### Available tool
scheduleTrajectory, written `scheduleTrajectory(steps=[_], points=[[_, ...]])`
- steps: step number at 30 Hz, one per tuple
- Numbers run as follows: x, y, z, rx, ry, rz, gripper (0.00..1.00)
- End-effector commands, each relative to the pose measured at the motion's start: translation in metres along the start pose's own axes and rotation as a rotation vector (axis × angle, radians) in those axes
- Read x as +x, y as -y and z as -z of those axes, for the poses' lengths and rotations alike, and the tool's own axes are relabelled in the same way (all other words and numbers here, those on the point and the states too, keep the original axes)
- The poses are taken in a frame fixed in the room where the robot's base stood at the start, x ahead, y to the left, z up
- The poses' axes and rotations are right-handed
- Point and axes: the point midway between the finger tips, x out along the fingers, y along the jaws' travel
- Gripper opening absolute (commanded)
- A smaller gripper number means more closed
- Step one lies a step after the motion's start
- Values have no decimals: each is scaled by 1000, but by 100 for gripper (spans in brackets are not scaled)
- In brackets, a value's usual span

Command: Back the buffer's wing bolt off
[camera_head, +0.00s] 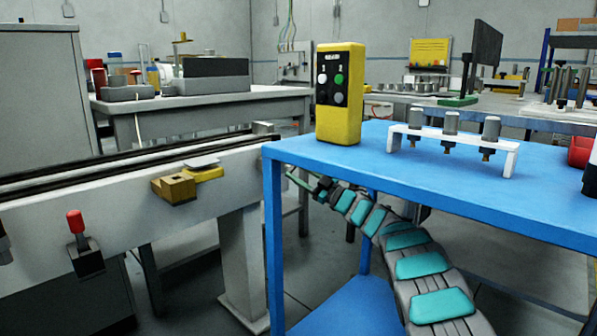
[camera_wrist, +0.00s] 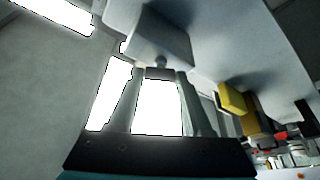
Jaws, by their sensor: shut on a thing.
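In the wrist view, the two fingers of my gripper (camera_wrist: 161,76) are shut on a small dark crosswise piece, which looks like the wing bolt (camera_wrist: 159,72). A short stem joins it to a grey block (camera_wrist: 160,35) right beyond the fingertips. In the head view, my arm reaches under the blue table, and its end is small and partly hidden near the table leg, so the grip does not show there. A brass-coloured block with a yellow part (camera_head: 178,187) sits on the side of the pale rail; I cannot tell if it is the buffer.
The blue table (camera_head: 440,200) stands over my arm, its front leg close to my wrist. The pale rail (camera_head: 120,195) runs along the left, with a red-handled lever (camera_head: 75,222). A yellow button box (camera_head: 340,95) and a white rack (camera_head: 452,135) stand on the table.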

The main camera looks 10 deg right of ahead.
Motion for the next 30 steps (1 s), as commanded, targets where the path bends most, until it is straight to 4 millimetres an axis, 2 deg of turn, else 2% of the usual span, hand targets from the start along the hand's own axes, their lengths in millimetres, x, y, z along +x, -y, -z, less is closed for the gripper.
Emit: scheduleTrajectory(steps=[30], points=[[3, -7, 5, -818, -2, 342, 0]])
